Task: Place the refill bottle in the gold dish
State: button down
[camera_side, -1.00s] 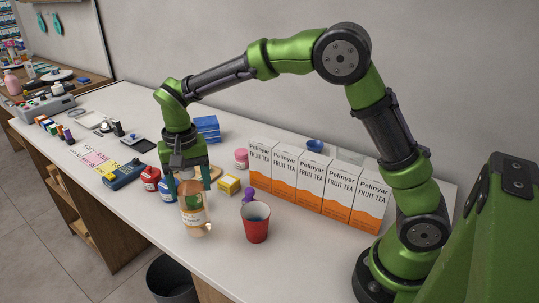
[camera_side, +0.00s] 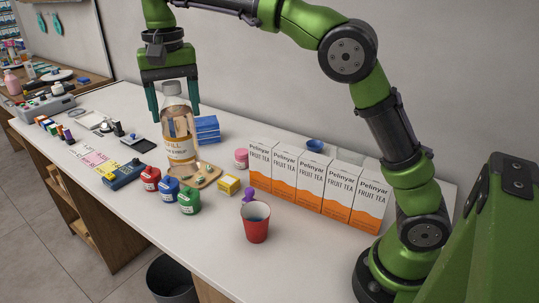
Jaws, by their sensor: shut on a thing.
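The refill bottle (camera_side: 180,143) is a clear bottle with amber contents, a pale label and a light cap, and it is upright. My gripper (camera_side: 173,103) is shut on its upper part, with a dark green finger on each side. The gold dish (camera_side: 214,179) is a small tan-gold tray with a few small capsule-like pieces on it. The bottle's base overlaps the dish's left back part in the picture. I cannot tell whether the base touches the dish or hangs above it.
Red (camera_side: 150,179), blue (camera_side: 168,188) and green (camera_side: 189,201) small bottles stand in front of the dish. Several tea cartons (camera_side: 312,182) and a red cup (camera_side: 256,224) stand farther right.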

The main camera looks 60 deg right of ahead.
jog(key=shift+w+d+r, duration=0.1)
jog(key=shift+d+r, duration=0.1)
jog(key=shift+r, duration=0.35)
jog(key=w+d+m, duration=0.1)
jog(key=w+d, duration=0.2)
jog(key=d, duration=1.5)
jog(key=s+d+m, duration=0.1)
jog(key=s+d, duration=0.2)
jog(key=d, duration=0.7)
jog(key=s+d, duration=0.2)
jog(key=d, duration=0.8)
notch_tip(320, 180, down, 21)
jog(key=shift+a, duration=0.2)
jog(key=shift+s+f, duration=0.1)
jog(key=shift+f, duration=0.05)
jog(key=shift+f, duration=0.15)
jog(key=shift+c, duration=0.7)
grip_release()
